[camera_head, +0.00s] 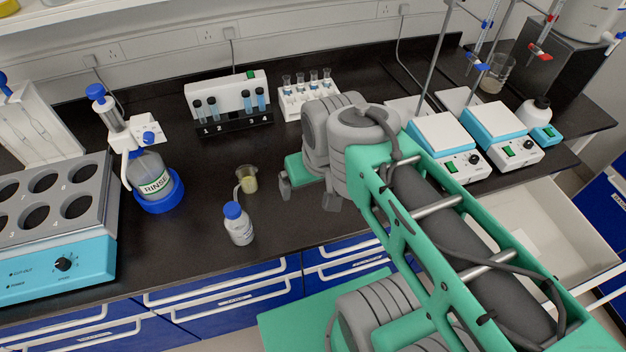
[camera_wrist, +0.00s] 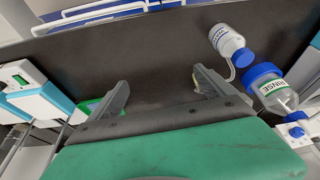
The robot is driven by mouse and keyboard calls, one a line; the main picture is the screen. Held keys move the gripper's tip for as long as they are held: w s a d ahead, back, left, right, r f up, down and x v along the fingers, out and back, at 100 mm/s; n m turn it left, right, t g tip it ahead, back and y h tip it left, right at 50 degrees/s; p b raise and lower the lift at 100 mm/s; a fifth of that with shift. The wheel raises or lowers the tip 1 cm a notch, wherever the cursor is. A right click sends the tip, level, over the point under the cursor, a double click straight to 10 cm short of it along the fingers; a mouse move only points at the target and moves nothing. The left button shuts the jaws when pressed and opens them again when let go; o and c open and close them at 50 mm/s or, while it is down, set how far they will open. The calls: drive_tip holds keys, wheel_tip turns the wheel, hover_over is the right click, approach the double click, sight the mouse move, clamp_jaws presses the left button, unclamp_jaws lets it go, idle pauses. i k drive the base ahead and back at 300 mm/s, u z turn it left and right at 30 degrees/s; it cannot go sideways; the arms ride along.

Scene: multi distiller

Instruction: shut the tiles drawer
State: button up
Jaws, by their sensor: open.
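An open drawer (camera_head: 565,220) with a pale, white interior sticks out below the bench at the right in the head view. A pale flat thing lies inside it, too unclear to name. I cannot read a label, so I cannot tell from lettering that it is the tiles drawer. My arm covers its left part. My gripper (camera_head: 309,196) is over the black bench, left of and well apart from the drawer. In the wrist view, my gripper (camera_wrist: 161,82) has its two grey fingers spread with nothing between them. The open drawer is not clearly seen there.
Closed blue drawers (camera_head: 225,292) line the bench front. A small capped bottle (camera_head: 239,228), a beaker (camera_head: 248,180) and a rinse bottle (camera_head: 153,178) stand left of my gripper. Hotplates (camera_head: 448,145) stand above the open drawer. Bare bench lies around the small bottle.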

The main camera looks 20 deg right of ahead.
sight(571, 249)
drive_tip(key=u, duration=0.4)
drive_tip(key=k, duration=1.15)
drive_tip(key=u, duration=0.6)
drive_tip(key=k, duration=0.45)
drive_tip(key=z, duration=1.75)
